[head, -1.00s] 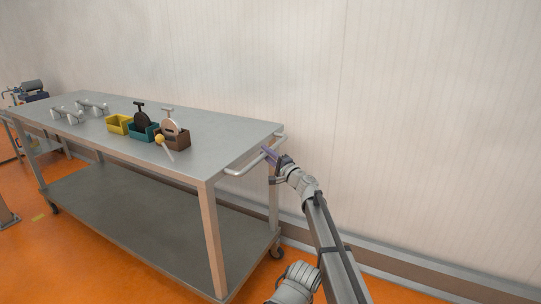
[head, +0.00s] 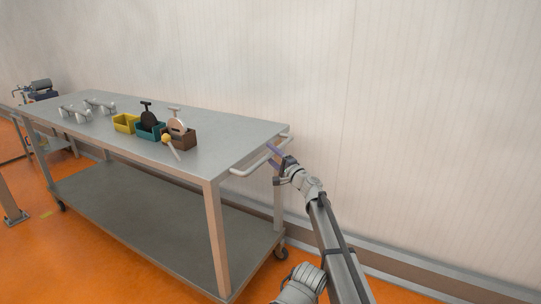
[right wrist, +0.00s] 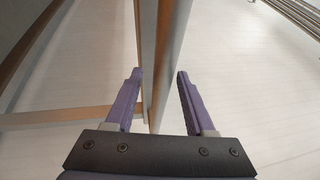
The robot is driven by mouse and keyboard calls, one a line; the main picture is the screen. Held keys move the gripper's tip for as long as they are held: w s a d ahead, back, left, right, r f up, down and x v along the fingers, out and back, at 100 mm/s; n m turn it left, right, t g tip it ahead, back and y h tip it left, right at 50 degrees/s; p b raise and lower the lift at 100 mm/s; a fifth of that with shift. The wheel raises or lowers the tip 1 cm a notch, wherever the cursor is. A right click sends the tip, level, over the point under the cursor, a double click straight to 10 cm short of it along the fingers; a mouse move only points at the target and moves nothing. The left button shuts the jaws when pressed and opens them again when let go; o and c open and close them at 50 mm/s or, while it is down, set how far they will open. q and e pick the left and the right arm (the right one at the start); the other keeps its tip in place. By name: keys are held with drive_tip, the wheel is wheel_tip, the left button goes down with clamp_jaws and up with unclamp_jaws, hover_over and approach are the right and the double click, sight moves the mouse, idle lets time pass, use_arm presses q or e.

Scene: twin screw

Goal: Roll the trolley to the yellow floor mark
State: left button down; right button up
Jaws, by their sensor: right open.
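The trolley (head: 75,196) is a long grey metal table with a lower shelf and castors, standing on the orange floor along the wall. Its pale push handle (head: 244,172) sticks out at the right end. My right gripper (head: 274,157) is at the far part of this handle, with its purple fingers apart. In the right wrist view, the open fingers (right wrist: 160,76) have a long metal bar (right wrist: 168,45) between them; I cannot tell if it is the handle or a leg. A small yellow floor mark (head: 46,214) shows left of the trolley. My left gripper is out of view.
A bench with a machine (head: 40,88) is at far left, a post (head: 10,200) at the left edge. The wall runs close behind.

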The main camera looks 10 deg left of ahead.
drive_tip(key=shift+d, duration=0.1)
drive_tip(key=b+v, duration=0.1)
drive_tip(key=v, duration=0.6)
drive_tip(key=shift+s+d, duration=0.15)
drive_tip(key=shift+d, duration=0.1)
